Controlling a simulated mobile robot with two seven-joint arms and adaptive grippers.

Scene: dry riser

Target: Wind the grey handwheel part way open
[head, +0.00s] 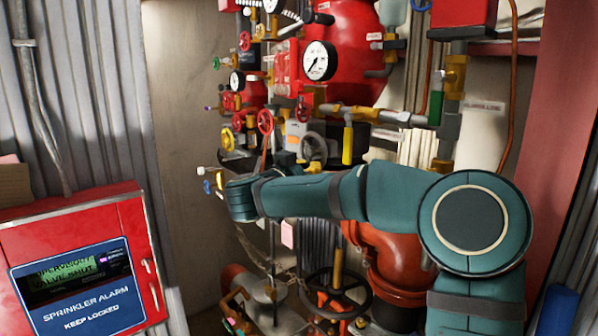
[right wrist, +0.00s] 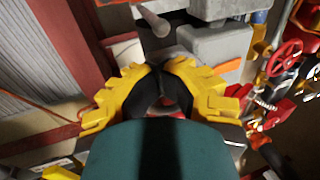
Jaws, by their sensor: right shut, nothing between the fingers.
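The grey handwheel (head: 314,147) shows in the head view as a dark grey ring among the pipework, just above my right forearm. It is small there, and its turned position cannot be read. My right arm crosses from the right below it, with the wrist to the left of the wheel. The fingers are mostly hidden behind the wrist in that view. In the right wrist view my right gripper (right wrist: 160,70) is shut, its black fingertips together and empty between yellow knuckles. I cannot make out the grey wheel there. My left gripper is not in view.
Red handwheels (head: 265,121), a pressure gauge (head: 319,60) and a yellow lever (head: 347,143) crowd around the grey wheel. A large black handwheel (head: 338,292) sits below my arm. A red sprinkler alarm box (head: 75,220) stands at left. A grey box (right wrist: 215,50) lies beyond my fingertips.

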